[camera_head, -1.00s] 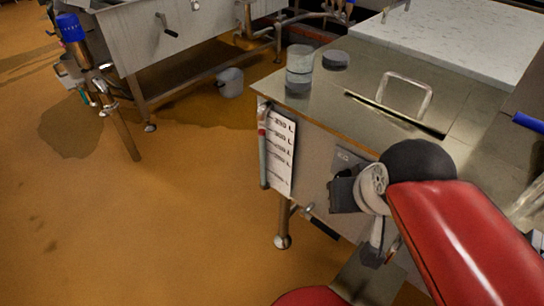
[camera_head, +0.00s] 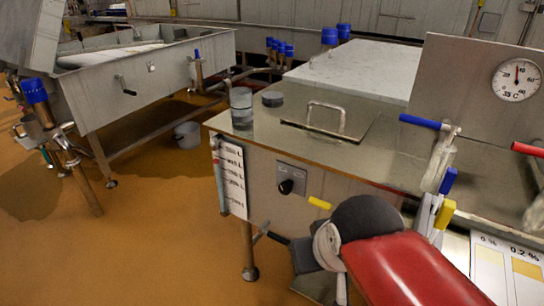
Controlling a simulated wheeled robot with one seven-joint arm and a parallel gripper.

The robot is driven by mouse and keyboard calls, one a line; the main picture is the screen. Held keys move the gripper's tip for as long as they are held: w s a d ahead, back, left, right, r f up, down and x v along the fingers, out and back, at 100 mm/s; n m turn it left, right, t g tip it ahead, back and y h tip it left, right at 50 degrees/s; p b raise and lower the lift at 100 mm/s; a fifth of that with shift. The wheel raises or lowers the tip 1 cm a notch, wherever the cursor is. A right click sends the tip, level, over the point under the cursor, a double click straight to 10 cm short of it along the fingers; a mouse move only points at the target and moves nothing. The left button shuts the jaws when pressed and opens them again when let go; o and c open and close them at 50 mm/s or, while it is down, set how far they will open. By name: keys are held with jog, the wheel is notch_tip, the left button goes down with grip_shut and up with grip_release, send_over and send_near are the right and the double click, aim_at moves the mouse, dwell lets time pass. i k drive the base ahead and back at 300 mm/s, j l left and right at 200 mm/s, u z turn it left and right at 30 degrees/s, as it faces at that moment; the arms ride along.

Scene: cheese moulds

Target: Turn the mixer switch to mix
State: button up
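A black round switch knob (camera_head: 286,186) sits on a small grey plate (camera_head: 292,176) on the front of the steel tank (camera_head: 340,172). Any marking on the plate is too small to read. My red arm reaches in from the lower right. My gripper (camera_head: 306,258) is at the arm's end, below the knob in the picture and apart from it. Its fingers are mostly hidden or too unclear to show whether they are open or shut.
A volume scale (camera_head: 233,178) is left of the switch. A yellow handle (camera_head: 319,203) is close to my arm. Blue and red handled valves (camera_head: 420,122) and a dial thermometer (camera_head: 518,80) are at right.

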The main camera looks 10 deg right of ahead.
aim_at(284, 188)
jog(key=k+l+u, duration=0.25)
jog(key=u, duration=0.15)
jog(key=k+l+u, duration=0.1)
jog(key=k+u, duration=0.2)
jog(key=u, duration=0.15)
